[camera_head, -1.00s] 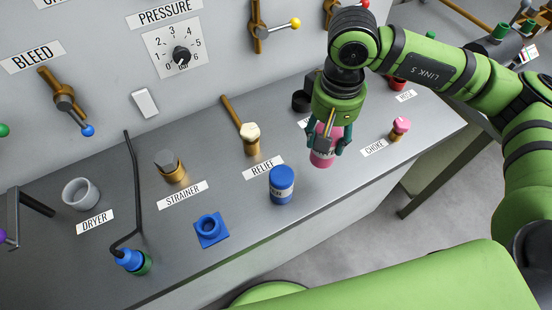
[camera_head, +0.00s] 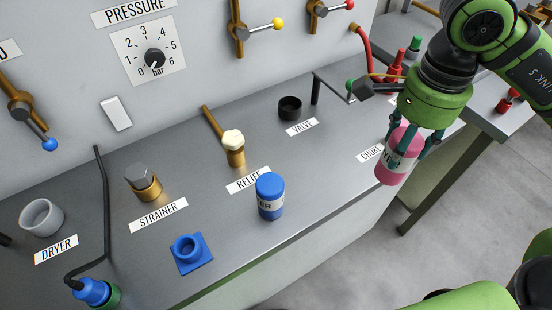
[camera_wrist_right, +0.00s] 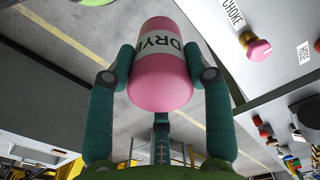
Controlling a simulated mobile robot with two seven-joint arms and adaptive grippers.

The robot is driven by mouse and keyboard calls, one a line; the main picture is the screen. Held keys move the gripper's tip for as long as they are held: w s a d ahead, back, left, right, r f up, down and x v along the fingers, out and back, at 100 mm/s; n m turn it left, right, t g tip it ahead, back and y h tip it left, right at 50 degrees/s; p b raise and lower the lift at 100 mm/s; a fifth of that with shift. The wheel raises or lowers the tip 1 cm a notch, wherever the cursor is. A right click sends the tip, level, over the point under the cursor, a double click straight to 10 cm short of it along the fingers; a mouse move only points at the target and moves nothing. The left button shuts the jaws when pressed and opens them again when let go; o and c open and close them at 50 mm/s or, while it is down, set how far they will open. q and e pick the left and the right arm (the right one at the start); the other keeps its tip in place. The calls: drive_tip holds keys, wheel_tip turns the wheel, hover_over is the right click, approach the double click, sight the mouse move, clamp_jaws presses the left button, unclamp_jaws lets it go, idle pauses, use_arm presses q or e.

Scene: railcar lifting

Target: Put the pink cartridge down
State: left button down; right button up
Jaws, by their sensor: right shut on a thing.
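My right gripper (camera_head: 408,146) is shut on the pink cartridge (camera_head: 394,172). It holds the cartridge in the air near the right end of the bench, by the CHOKE label (camera_head: 370,153). In the right wrist view the pink cartridge (camera_wrist_right: 163,90) sits between the teal fingers, its white band reading DRYER, with floor behind it. The DRYER label (camera_head: 56,249) and its open grey cup (camera_head: 41,217) are at the far left of the bench. My left gripper is not in view.
A blue cartridge (camera_head: 270,197) stands upright near the bench front. Also on the bench are a blue square socket (camera_head: 191,252), the STRAINER fitting (camera_head: 145,184), the RELIEF fitting (camera_head: 233,148) and a black cup (camera_head: 290,107). The pink CHOKE knob (camera_wrist_right: 258,49) shows in the right wrist view.

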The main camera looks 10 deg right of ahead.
drive_tip(key=w+a+f+p, duration=0.1)
drive_tip(key=w+a+f, duration=0.1)
drive_tip(key=w+f, duration=0.1)
drive_tip(key=w+a+f+p, duration=0.2)
drive_tip(key=w+f, duration=0.1)
drive_tip(key=f, duration=0.1)
drive_tip(key=w+a+f+p, duration=0.1)
drive_tip(key=w+a+f, duration=0.1)
drive_tip(key=w+f, duration=0.1)
drive_tip(key=shift+w+f+p, duration=0.2)
drive_tip(key=shift+w+p, duration=0.2)
drive_tip(key=shift+w, duration=0.15)
drive_tip(key=shift+f, duration=0.25)
drive_tip(key=shift+f+b, duration=0.2)
drive_tip(key=shift+b, duration=0.1)
drive_tip(key=o, duration=1.5)
drive_tip(key=shift+c, duration=0.2)
